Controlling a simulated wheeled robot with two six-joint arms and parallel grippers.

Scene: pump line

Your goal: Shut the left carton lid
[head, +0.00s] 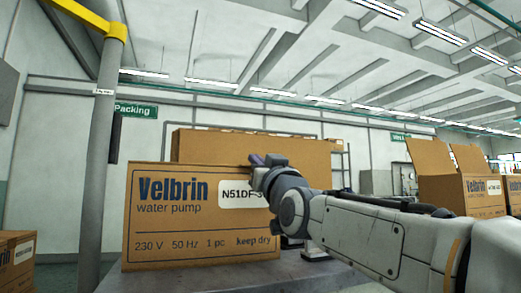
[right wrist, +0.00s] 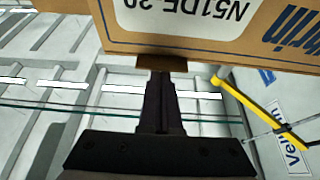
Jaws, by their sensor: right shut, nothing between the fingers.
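A large brown carton (head: 200,245) printed "Velbrin water pump" stands on a grey table, its printed front facing me. Behind its front top edge rises a plain brown panel (head: 230,145), which looks like its raised lid; the hinge is hidden. My right gripper (head: 257,160) is in front of the carton's upper right part and covers part of its white label. In the right wrist view the shut, empty fingers (right wrist: 159,85) point toward the carton's printed face (right wrist: 230,25). A small brown piece (right wrist: 161,63) shows at the fingertips; I cannot tell if they touch it. My left gripper is out of view.
A carton with raised flaps (head: 460,190) stands at the right, behind my right arm. Another carton (head: 15,262) shows at the lower left edge. A grey post (head: 100,150) with a yellow arm stands left of the middle carton. The grey table top (head: 225,280) is bare in front.

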